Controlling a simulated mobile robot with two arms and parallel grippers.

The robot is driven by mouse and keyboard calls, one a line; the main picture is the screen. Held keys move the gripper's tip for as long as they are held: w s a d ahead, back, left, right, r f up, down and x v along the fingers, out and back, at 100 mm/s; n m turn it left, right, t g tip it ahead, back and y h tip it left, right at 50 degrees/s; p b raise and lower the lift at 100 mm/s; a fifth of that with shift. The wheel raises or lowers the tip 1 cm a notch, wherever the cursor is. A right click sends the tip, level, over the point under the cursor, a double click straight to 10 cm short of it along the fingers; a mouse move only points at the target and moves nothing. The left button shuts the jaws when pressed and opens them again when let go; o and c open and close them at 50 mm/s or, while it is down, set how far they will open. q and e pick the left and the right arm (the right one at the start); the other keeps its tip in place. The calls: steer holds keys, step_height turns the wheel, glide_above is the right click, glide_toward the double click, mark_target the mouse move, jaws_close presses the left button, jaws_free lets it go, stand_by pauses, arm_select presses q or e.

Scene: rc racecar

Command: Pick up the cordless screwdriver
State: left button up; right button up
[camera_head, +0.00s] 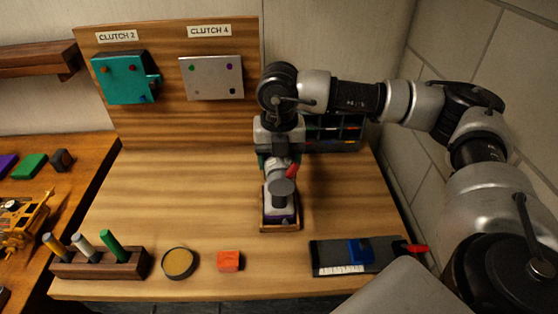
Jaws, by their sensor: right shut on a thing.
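My right gripper (281,178) reaches down over the middle of the table, seen from above and behind its wrist. It is shut on what appears to be the cordless screwdriver (292,171), of which a red part shows beside the fingers. The screwdriver is largely hidden by the gripper. Directly below is a small wooden holder (280,228) with a purple and whitish part in it. I cannot tell whether the screwdriver still touches the holder. My left gripper is not in view.
A dark tray (330,250) with a blue block (360,251) lies front right, a red-tipped item beside it. An orange block (229,261), a round tin (179,262) and a wooden rack (95,265) line the front edge. Bins stand behind my arm. The table's left middle is clear.

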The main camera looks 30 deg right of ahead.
steer(key=shift+r+b, duration=0.35)
steer(key=shift+r, duration=0.4)
steer(key=shift+r+b, duration=0.5)
steer(key=shift+r, duration=1.05)
steer(key=s+a+r+p, duration=0.1)
steer(key=s+r, duration=1)
steer(key=shift+s+r, duration=0.2)
steer(key=shift+s, duration=0.1)
